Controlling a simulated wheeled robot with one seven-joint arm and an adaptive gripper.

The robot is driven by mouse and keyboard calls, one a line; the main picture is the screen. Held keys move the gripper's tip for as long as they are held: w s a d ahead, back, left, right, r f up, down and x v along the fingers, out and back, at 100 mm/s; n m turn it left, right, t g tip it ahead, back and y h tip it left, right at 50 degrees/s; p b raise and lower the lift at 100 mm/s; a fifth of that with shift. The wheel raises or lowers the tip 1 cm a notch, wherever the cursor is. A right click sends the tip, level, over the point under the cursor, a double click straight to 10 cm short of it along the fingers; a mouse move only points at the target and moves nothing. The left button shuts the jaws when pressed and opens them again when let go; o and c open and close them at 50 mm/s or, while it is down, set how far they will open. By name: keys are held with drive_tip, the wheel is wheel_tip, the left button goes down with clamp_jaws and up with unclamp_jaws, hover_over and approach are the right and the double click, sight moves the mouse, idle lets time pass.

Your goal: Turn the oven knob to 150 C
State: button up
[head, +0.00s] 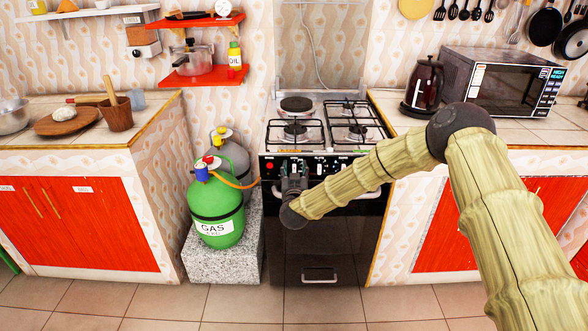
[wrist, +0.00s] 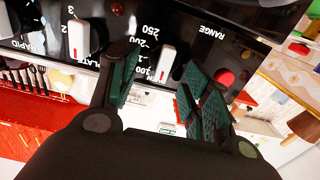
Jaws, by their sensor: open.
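The oven knob (wrist: 166,63) is a white bar-shaped knob on the black control panel, seen in the wrist view beside the printed numbers 100, 150, 200 and 250. Its bar stands nearly upright in that view, slightly tilted; I cannot tell exactly which number it points at. My gripper (wrist: 158,72) is open, with its two dark green fingers on either side of the knob and gaps showing on both sides.
Another white knob (wrist: 79,40) is beside the left finger, and a red round part (wrist: 225,77) is beyond the right finger. The oven door handle (head: 368,193) runs just below the panel. A green gas bottle (head: 216,208) stands left of the stove.

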drive_tip(key=shift+w, duration=0.4)
drive_tip(key=c, duration=0.9)
